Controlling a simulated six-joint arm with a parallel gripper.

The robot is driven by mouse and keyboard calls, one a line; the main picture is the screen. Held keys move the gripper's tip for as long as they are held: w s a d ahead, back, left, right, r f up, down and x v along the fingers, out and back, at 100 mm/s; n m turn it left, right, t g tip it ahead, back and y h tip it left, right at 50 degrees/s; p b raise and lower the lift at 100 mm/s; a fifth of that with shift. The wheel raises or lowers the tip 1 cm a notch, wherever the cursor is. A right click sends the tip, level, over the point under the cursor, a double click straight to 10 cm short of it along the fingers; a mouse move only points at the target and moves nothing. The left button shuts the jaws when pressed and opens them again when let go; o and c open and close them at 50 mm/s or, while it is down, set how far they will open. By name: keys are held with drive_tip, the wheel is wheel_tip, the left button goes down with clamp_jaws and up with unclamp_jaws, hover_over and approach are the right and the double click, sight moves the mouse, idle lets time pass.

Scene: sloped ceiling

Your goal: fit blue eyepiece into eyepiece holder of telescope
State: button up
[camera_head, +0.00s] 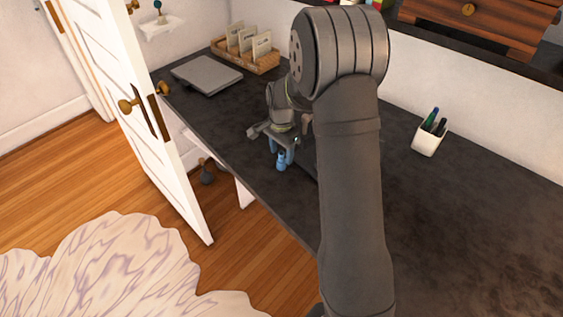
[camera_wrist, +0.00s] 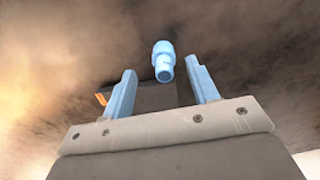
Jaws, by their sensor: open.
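The blue eyepiece (camera_head: 281,164) is on the dark desk near its front edge, just below my gripper (camera_head: 283,152). In the wrist view the eyepiece (camera_wrist: 163,61) shows beyond and between the two blue fingertips, with a gap on each side. My gripper (camera_wrist: 163,75) is open and holds nothing. I cannot make out the telescope or its eyepiece holder; my arm covers part of the desk. A dark flat-sided object (camera_wrist: 152,97) with an orange mark shows between the fingers in the wrist view; I cannot tell what it is.
A closed grey laptop (camera_head: 206,75) and a wooden rack with cards (camera_head: 245,62) are at the desk's far left. A white pen cup (camera_head: 429,139) stands at right. An open white door (camera_head: 140,115) is beside the left end. The right desk surface (camera_head: 480,215) is clear.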

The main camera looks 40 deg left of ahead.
sight(281, 160)
drive_tip(key=f, duration=0.5)
drive_tip(key=shift+w+a+f, duration=0.1)
drive_tip(key=shift+w+a, duration=0.1)
drive_tip(key=shift+w, duration=0.05)
drive_tip(key=shift+c, duration=0.4)
drive_tip(key=c, duration=1)
